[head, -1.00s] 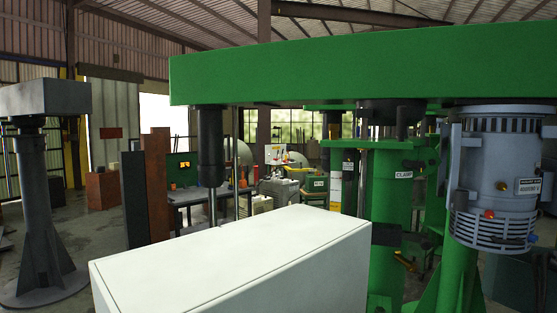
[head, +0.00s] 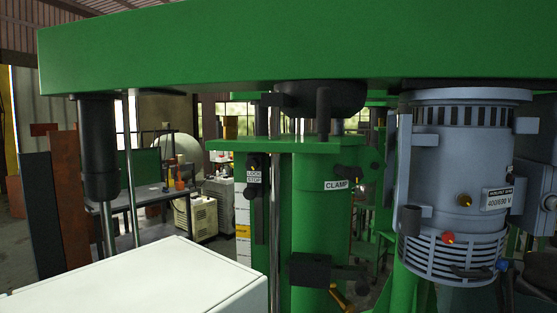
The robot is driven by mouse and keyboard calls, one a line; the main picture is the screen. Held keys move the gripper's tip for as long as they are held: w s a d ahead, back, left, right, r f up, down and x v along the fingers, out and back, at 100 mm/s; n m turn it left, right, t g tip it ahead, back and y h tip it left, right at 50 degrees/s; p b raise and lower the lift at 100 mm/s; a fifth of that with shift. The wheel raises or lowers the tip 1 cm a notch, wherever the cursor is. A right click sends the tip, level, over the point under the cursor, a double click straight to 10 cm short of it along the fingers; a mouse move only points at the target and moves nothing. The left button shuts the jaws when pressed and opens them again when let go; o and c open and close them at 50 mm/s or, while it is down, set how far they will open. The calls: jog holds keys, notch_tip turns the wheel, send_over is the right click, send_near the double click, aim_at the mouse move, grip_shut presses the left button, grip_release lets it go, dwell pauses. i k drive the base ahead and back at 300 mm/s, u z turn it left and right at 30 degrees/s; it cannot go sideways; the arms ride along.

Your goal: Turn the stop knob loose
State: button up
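The green disperser (head: 320,235) stands in front of me, with a wide green beam (head: 260,50) across the top. A small black knob (head: 257,160) sits above a "LOCK STOP" label (head: 254,177) on the left side of the column and looks like the stop knob. It is small and dark, so I cannot tell how far it is turned. A second dark knob (head: 347,172) is beside the "CLAMP" label (head: 340,185). My gripper is not in view.
A grey motor (head: 455,170) hangs at the right. A dark shaft housing (head: 98,150) with a thin shaft hangs at the left. A white box (head: 150,280) fills the lower left foreground. A black block with a lever (head: 310,269) is low on the column.

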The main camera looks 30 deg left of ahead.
aim_at(252, 165)
jog(key=z, duration=0.05)
jog(key=i, duration=0.65)
jog(key=u, duration=3.1)
